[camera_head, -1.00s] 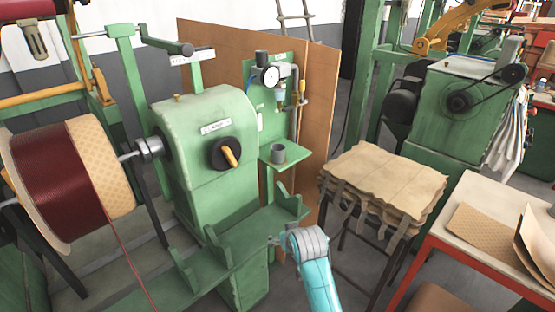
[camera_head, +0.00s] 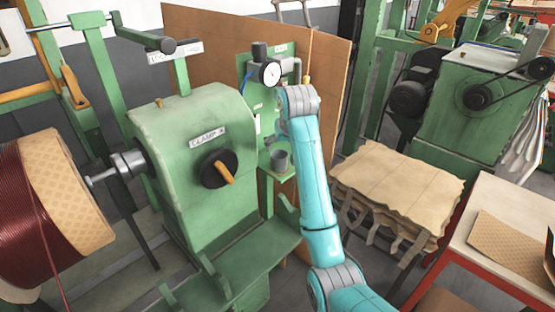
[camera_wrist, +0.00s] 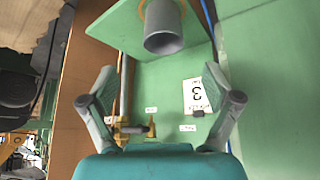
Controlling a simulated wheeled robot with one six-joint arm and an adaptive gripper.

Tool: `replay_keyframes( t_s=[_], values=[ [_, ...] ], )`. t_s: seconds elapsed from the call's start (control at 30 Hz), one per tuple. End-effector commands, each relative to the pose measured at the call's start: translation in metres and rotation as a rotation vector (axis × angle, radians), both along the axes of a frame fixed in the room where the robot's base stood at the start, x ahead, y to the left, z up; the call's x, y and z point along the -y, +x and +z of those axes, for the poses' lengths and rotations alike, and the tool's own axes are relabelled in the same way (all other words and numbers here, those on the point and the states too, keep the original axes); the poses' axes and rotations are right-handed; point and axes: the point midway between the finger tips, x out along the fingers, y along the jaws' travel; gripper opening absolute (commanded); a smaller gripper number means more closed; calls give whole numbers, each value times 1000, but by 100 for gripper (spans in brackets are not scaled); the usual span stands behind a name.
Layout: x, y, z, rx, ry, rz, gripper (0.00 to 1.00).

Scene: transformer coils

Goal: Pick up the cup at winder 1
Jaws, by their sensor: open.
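The grey cup (camera_head: 280,160) stands upright on a small green shelf (camera_head: 266,172) beside the green winder headstock (camera_head: 190,150) in the head view. My arm passes just right of the cup, and my gripper is hidden there behind my wrist. In the wrist view, which looks upside down, the cup (camera_wrist: 165,30) is at the top middle on the shelf (camera_wrist: 115,28). My gripper (camera_wrist: 158,98) is open and empty, its fingers spread wide. The cup lies beyond the fingertips in the picture, apart from both.
A green panel with a pressure gauge (camera_head: 270,74) and pipes rises behind the shelf. A brown board (camera_head: 215,40) stands behind it. Stacked sheets (camera_head: 395,190) sit on a stand at right. A copper-red coil (camera_head: 25,220) is at left.

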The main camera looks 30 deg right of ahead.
Motion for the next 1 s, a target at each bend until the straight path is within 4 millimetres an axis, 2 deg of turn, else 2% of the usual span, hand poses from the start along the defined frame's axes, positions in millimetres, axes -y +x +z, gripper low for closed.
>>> replay_keyframes(
  t_s=[0.13, 0.43, 0.7, 1.0],
  values=[
    [3, 12, -21, -3, 1, 0, 89],
    [5, 24, -39, 0, 0, 0, 89],
    [7, 46, -68, -1, 0, 1, 89],
    [9, 51, -76, 1, 0, 0, 89]
  ],
)
